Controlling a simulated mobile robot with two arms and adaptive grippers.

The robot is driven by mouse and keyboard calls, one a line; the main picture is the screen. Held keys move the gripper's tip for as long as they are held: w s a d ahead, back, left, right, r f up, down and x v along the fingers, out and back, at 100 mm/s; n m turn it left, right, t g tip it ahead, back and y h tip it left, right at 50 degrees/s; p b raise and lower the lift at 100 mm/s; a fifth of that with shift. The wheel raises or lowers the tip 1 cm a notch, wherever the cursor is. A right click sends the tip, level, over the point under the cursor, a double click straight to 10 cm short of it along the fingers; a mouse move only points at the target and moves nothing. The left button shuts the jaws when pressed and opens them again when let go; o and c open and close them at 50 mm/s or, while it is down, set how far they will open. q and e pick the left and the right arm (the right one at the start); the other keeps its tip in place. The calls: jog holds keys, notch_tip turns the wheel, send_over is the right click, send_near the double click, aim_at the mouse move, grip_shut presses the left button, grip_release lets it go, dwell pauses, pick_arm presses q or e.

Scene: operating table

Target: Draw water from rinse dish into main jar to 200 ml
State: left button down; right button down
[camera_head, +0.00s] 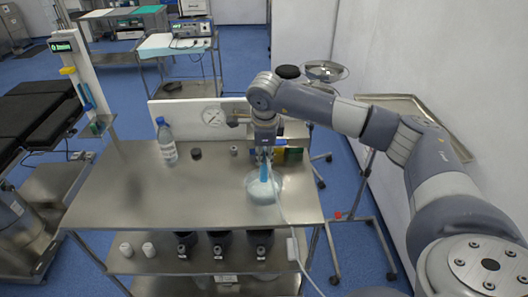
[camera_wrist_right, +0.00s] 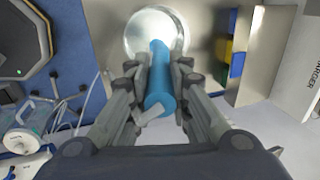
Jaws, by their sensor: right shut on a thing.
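My right gripper (camera_head: 264,155) points down over the right part of the steel table and is shut on a blue wand (camera_head: 264,173). The wrist view shows the blue wand (camera_wrist_right: 160,80) between both fingers of the gripper (camera_wrist_right: 157,85). A round, pale rinse dish (camera_head: 261,192) sits under the wand; the dish also shows in the wrist view (camera_wrist_right: 133,38). The wand's lower end overlaps the dish; whether it touches water is unclear. A pale hose (camera_head: 285,220) runs down past the table's front edge. I cannot tell which container is the main jar. My left gripper is out of view.
The steel table (camera_head: 150,200) is clear at left and centre. Several dark-topped jars (camera_head: 187,243) and white cups (camera_head: 126,249) are on the lower shelf.

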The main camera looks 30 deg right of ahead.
aim_at(264, 169)
jog(key=shift+f, duration=0.1)
jog(key=shift+f+b, duration=2.6)
jog(key=shift+f, duration=0.4)
dwell(4.9)
